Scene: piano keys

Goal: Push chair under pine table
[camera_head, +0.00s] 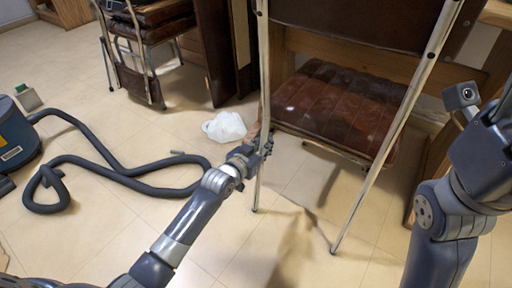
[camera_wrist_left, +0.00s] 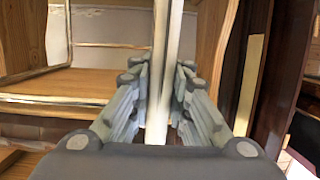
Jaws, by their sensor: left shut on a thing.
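The chair (camera_head: 335,108) has a brown padded seat, a brown backrest at the top edge and pale metal legs. It stands upright before the pine table (camera_head: 430,75), whose wooden rail shows behind the frame. The seat appears partly beneath this rail. My left gripper (camera_head: 265,145) is shut on the chair's left upright. In the left wrist view, the fingers of the left gripper (camera_wrist_left: 160,95) flank the pale metal post (camera_wrist_left: 161,60). My right arm is at the right edge, but its gripper is not in view. The table's top is mostly cut off.
A white plastic bag (camera_head: 226,127) lies on the floor left of the chair. A dark vacuum hose (camera_head: 120,170) loops across the floor from a blue vacuum (camera_head: 15,135). Folded chairs (camera_head: 145,50) stand at the back left. Tiled floor in front is mostly clear.

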